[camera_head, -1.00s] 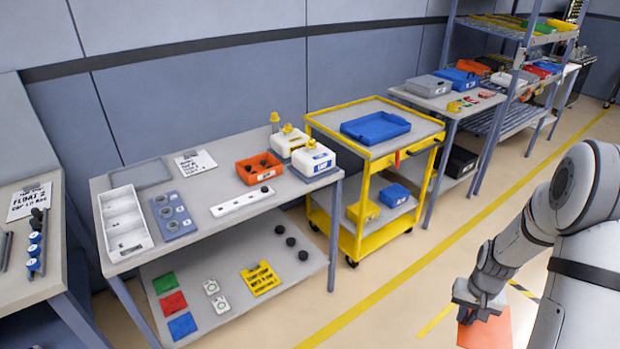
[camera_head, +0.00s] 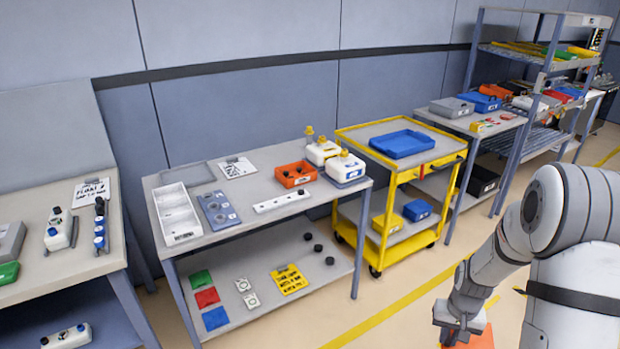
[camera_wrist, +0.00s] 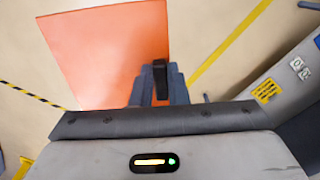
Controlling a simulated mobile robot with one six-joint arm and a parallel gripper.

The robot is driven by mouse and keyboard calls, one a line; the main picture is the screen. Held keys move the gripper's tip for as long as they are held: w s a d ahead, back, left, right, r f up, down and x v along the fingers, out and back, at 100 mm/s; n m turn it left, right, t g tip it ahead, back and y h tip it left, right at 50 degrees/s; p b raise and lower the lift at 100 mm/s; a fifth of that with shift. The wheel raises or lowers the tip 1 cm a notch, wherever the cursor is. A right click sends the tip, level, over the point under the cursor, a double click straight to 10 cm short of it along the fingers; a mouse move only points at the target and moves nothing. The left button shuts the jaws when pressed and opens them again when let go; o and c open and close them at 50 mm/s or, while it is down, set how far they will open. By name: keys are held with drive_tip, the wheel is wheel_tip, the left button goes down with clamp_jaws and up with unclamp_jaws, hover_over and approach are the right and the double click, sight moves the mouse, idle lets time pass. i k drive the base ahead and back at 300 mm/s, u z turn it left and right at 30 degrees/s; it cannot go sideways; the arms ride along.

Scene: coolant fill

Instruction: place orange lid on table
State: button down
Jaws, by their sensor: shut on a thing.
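The orange lid (camera_wrist: 105,55) is a flat square panel. It fills the upper left of the wrist view, and its lower right edge is between the fingers of my gripper (camera_wrist: 160,80). My gripper is shut on the lid and holds it over the floor. In the head view the lid (camera_head: 470,338) shows at the bottom right below my gripper (camera_head: 460,325), partly cut off by the frame. The grey table (camera_head: 255,228) stands in the middle of the head view, away from the lid.
The table carries a white tray (camera_head: 178,213), an orange bin (camera_head: 295,174) and white jugs (camera_head: 345,169). A yellow cart (camera_head: 375,240) stands right of it. Another table (camera_head: 60,270) with several small items is at the left. The floor between has a yellow line (camera_head: 395,308).

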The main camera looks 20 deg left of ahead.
sight(247, 184)
drive_tip(key=u, duration=1.3)
drive_tip(key=i, duration=1)
drive_tip(key=u, duration=0.1)
